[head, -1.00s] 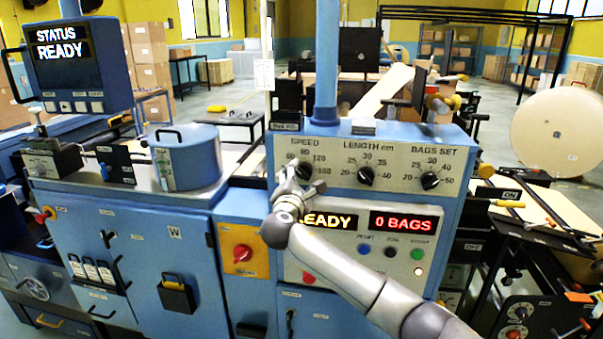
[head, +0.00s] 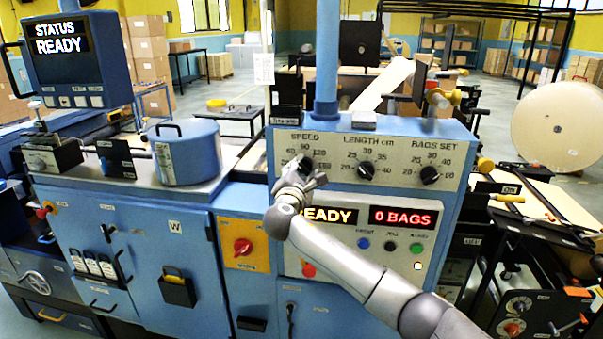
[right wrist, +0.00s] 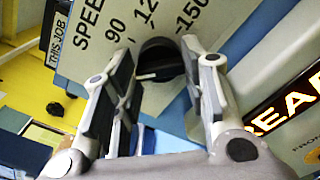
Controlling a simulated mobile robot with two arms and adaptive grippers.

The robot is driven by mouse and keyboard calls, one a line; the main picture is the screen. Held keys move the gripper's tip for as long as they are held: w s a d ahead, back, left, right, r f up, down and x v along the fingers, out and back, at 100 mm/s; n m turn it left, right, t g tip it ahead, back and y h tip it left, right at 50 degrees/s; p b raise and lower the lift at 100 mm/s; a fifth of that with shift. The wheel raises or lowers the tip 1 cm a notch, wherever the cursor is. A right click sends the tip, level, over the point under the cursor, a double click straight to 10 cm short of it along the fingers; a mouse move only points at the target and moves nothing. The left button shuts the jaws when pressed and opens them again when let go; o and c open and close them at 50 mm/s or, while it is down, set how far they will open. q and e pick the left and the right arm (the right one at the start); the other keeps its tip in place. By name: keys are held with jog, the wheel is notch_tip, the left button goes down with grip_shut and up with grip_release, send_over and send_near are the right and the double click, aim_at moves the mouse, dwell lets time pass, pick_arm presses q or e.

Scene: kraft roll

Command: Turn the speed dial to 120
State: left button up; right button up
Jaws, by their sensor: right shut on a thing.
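The black speed dial (head: 306,163) is on the upper left of the grey panel, under the SPEED label with numbers including 90, 120 and 150. My right gripper (head: 301,177) is at the dial, its arm coming in from the lower right. In the right wrist view the dial (right wrist: 165,62) sits between the two fingers (right wrist: 158,85), which are shut on it. Its white pointer mark faces left in that picture, seemingly on the lower side of 90; the exact setting is hard to read. My left gripper is out of view.
The length dial (head: 366,168) and bags set dial (head: 429,174) are to the right on the same panel. Below are the READY display (head: 330,215), the 0 BAGS display (head: 403,217) and small buttons. A red rotary switch (head: 242,247) is at lower left.

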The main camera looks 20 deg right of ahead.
jog(key=shift+f+m+b, duration=0.25)
jog(key=shift+m+b, duration=0.25)
jog(key=shift+b, duration=0.2)
jog(key=m+b, duration=1)
jog(key=b, duration=0.1)
jog(key=shift+f, duration=0.1)
jog(key=m+b, duration=0.3)
jog(key=shift+m, duration=0.3)
jog(key=shift+m+b, duration=0.85)
jog(key=shift+m, duration=0.65)
jog(key=o, duration=0.8)
jog(key=shift+o, duration=1.1)
jog(key=shift+r, duration=0.25)
